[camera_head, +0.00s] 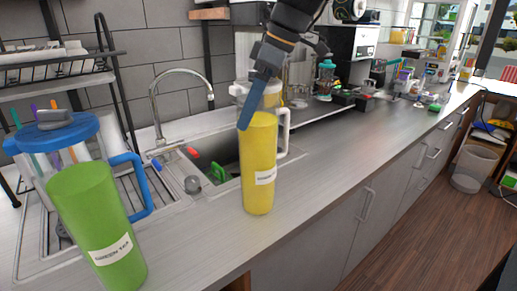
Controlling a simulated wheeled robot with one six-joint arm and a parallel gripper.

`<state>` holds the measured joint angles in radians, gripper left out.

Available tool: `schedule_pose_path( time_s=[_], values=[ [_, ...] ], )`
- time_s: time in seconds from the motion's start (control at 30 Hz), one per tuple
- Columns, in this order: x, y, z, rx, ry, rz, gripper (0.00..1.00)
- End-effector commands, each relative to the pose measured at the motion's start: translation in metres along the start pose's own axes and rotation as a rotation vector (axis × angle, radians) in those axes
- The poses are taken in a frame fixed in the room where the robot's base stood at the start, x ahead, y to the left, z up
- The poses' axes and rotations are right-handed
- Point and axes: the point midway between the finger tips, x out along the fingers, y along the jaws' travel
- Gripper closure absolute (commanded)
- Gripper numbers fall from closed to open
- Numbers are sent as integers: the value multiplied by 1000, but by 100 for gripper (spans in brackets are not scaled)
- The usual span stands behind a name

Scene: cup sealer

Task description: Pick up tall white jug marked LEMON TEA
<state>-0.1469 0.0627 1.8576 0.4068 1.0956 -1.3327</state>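A tall jug (259,165) with a white lid and white handle stands upright on the counter at the centre, filled with yellow liquid. Its front label is too small to read fully. My gripper (256,96) reaches down from above. One blue finger crosses in front of the jug's lid and upper body. The other fingertip cannot be made out clearly, and I cannot tell whether the finger touches the jug.
A green jug (97,225) with a blue lid, labelled GREEN TEA, stands at the front left. Behind are a sink (215,160), a faucet (153,105) and a dish rack (55,62). The counter (345,155) is clear right of the yellow jug.

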Motion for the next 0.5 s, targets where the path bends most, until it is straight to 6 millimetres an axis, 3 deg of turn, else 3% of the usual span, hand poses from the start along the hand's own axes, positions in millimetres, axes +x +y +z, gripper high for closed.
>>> schedule_pose_path(
  time_s=[0.03,0.33,0.5],
  values=[
    [0,0,0,0,0,0,30],
    [0,0,0,0,0,0,80],
    [-2,1,-2,-1,3,4,80]
  ],
)
